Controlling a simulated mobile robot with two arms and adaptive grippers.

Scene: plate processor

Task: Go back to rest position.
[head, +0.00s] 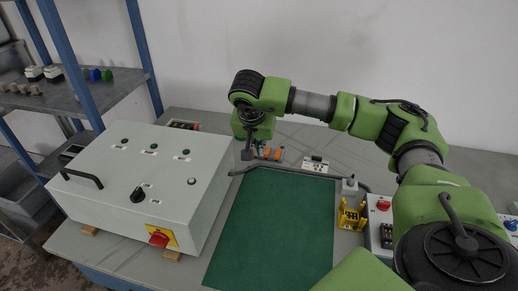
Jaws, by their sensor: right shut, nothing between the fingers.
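My right arm comes in from the right and reaches across the back of the table. My right gripper (247,154) hangs down at its end, shut and empty, just right of the grey control box (130,185) and above the back left corner of the green mat (275,225). Its fingers are small and dark here. My left arm and left gripper are not in view.
Small orange parts (272,154) and a white device (315,164) lie behind the mat. A yellow holder (351,214) and a box with a red button (383,205) stand at its right. A blue-framed shelf (75,60) is at left. The mat is clear.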

